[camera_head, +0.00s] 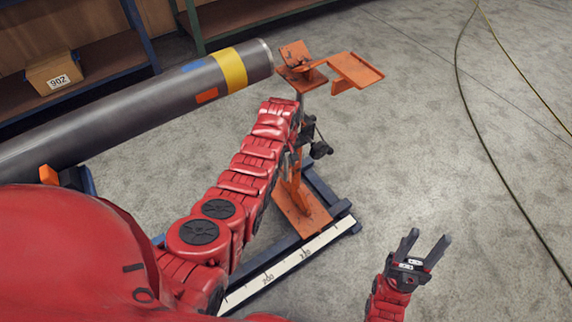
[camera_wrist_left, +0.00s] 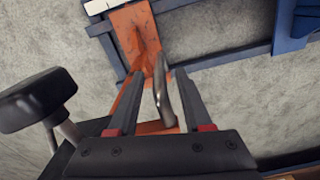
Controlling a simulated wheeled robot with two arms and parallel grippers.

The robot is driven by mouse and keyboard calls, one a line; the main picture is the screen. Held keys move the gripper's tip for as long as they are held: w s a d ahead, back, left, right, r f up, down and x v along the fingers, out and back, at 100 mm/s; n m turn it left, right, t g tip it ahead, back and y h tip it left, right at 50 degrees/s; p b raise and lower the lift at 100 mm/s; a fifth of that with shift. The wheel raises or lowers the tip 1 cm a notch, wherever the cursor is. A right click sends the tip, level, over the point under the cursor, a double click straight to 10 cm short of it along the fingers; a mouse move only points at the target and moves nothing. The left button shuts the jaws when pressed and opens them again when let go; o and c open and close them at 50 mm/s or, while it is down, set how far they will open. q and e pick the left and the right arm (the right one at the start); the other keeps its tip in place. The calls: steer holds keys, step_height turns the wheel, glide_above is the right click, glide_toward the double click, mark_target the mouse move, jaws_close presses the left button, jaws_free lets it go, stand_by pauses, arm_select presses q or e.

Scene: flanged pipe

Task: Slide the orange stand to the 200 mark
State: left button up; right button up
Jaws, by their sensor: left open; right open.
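The orange stand (camera_head: 302,208) has its base on blue rails, towards their far right end. Its forked top (camera_head: 302,76) and side tray (camera_head: 355,70) are near the pipe's end. A white scale strip (camera_head: 285,268) runs along the front rail, left of and in front of the base; one mark appears to read 200. My left gripper (camera_head: 305,138) is at the stand's post, partly hidden by its arm. In the left wrist view its open fingers (camera_wrist_left: 160,76) are either side of a metal bar (camera_wrist_left: 163,98), with the orange base beyond; contact is unclear. My right gripper (camera_head: 429,242) is open and empty.
A grey pipe (camera_head: 130,118) with a yellow band lies at left, its end beside the stand's top. Shelving with a labelled box (camera_head: 55,73) stands behind. A black knob (camera_head: 320,150) sticks out right of the post. Cables cross the open floor at right.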

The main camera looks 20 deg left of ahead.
arm_select(q)
steer(key=shift+f, duration=0.85)
steer(key=shift+r, duration=0.1)
jaws_close()
stand_by(0.8)
